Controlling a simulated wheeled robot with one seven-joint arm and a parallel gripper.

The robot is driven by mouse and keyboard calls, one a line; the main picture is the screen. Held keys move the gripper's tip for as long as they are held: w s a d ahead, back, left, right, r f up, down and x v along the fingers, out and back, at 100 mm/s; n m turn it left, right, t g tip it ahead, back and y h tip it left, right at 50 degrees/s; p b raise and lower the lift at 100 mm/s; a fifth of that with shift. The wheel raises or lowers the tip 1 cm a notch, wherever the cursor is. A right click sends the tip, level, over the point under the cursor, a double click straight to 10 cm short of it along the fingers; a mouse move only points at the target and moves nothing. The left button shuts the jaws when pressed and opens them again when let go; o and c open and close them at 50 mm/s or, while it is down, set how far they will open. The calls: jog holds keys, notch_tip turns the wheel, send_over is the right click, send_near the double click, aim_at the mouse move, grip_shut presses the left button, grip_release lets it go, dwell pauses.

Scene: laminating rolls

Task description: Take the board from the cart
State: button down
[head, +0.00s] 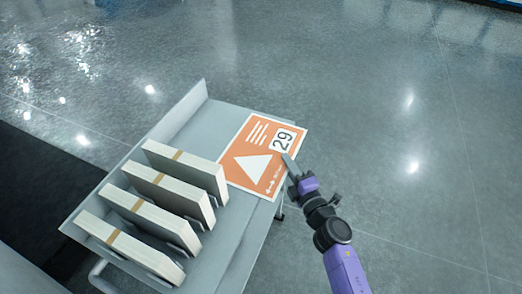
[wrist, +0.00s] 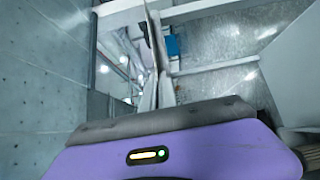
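The board (head: 238,172) is a flat orange and white sheet with a white triangle and the number 29. It lies over the far right end of the cart (head: 233,240), and its right edge reaches past the cart's side. My gripper (head: 289,160) is at the board's right edge, with one grey finger over its top face near the number. The other finger is hidden beneath in the head view. In the wrist view the fingers (wrist: 157,96) look close together around a thin edge-on plate, which appears to be the board. Whether it touches the cart is unclear.
Several banded white paper stacks (head: 170,195) stand in a row on the cart, left of the board. A raised grey wall (head: 185,108) borders the cart's far left side. The grey floor (head: 410,130) to the right is clear. A dark mat (head: 35,195) lies at left.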

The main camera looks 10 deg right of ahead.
dwell(0.7)
notch_tip(320, 180, up, 20)
jog(key=p, duration=1.6)
